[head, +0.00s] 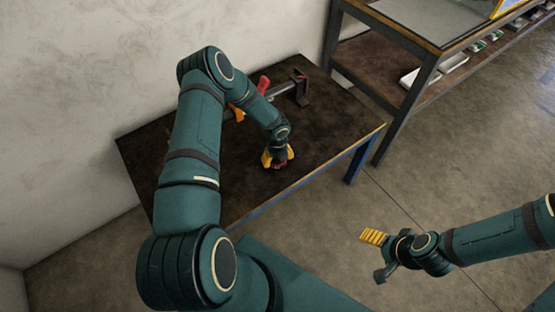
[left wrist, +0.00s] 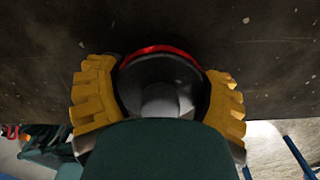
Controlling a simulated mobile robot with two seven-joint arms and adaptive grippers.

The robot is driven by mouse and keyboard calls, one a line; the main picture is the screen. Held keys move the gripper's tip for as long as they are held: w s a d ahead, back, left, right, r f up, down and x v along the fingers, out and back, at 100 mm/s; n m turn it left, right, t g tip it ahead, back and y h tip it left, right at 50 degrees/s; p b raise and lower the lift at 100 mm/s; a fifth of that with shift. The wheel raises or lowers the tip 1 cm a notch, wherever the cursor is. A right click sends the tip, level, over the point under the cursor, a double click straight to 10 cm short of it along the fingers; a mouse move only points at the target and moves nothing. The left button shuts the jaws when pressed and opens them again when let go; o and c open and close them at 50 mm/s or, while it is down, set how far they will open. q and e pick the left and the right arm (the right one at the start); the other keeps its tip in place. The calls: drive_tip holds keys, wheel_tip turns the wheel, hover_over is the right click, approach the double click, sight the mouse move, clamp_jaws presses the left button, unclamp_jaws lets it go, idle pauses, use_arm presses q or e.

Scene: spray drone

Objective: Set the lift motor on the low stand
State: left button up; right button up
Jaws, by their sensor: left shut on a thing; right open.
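My left gripper (head: 277,157) is shut on the lift motor, a round dark thing with a red rim (left wrist: 158,72). In the left wrist view its yellow fingers press on both sides of the motor. In the head view the motor is mostly hidden by the gripper. They are low over or at the dark top of a low table with blue legs (head: 335,135), near its front edge; I cannot tell whether the motor touches it. This table looks like the low stand. My right gripper (head: 376,256) is open and empty over the floor at the right.
A clamp-like metal tool (head: 297,90) with a red-handled thing beside it lies at the table's back. An orange item (head: 237,112) is partly hidden behind my left arm. A taller bench with a lower shelf (head: 385,72) stands at the upper right. The table's right part is clear.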

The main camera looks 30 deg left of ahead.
use_arm(q)
drive_tip(key=shift+f, duration=0.1)
drive_tip(key=o, duration=1.3)
drive_tip(key=shift+c, duration=0.2)
